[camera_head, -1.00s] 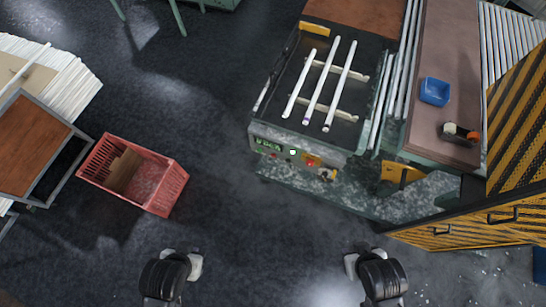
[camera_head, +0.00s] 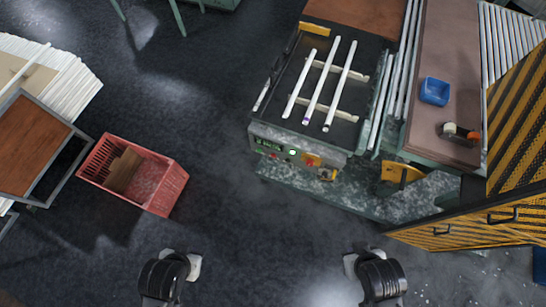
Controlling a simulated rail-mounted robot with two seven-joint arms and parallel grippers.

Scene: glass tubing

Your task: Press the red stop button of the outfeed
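The outfeed machine (camera_head: 345,75) stands right of centre, with three white glass tubes (camera_head: 318,84) lying across two pale supports on its dark top. My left gripper (camera_head: 195,266) is at the bottom left and my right gripper (camera_head: 351,266) at the bottom right. Both are below and apart from the panel. Their finger gaps are not clear.
A red crate (camera_head: 165,195) with cardboard inside stands on the floor at the left. At the right are a brown bench (camera_head: 440,110) with a blue bin (camera_head: 434,91) and a tape dispenser (camera_head: 459,134), and a yellow-black striped barrier (camera_head: 515,125). Floor before the panel is clear.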

